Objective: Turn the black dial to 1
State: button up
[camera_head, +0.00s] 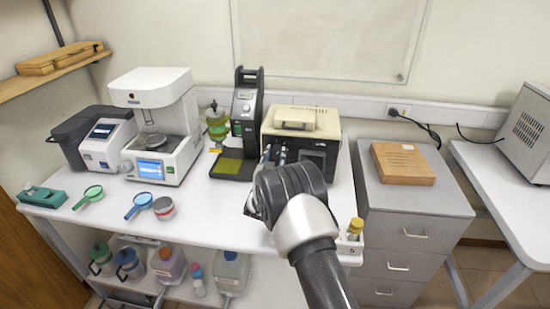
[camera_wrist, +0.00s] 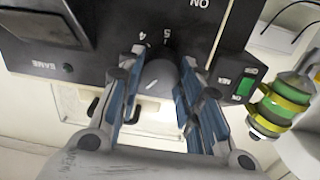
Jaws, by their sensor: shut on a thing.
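The black dial (camera_wrist: 158,78) is on the black front panel (camera_wrist: 105,62) of a beige instrument, seen upside down in the wrist view. A short white mark shows on the dial, and small numbers are printed beside it, partly hidden. My gripper (camera_wrist: 160,70) is shut on the dial, one blue-padded finger on each side. In the head view the beige instrument (camera_head: 325,128) stands at the right of the white bench. My gripper (camera_head: 271,157) is at its front there, mostly behind my wrist, and the dial is hidden.
A green switch (camera_wrist: 245,87) and a green-and-yellow container (camera_wrist: 285,100) are right of my gripper in the wrist view. A black device (camera_head: 244,105) stands left of the instrument. The bench front (camera_head: 225,220) is mostly clear. A drawer cabinet (camera_head: 415,200) stands at right.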

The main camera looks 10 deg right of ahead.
jog(key=n+b, duration=0.1)
jog(key=n, duration=0.2)
jog(key=shift+n+b, duration=0.5)
jog(key=shift+n, duration=1.6)
jog(key=shift+a, duration=0.1)
jog(key=o, duration=1.1)
jog(key=shift+c, duration=0.2)
notch_tip(320, 180, up, 10)
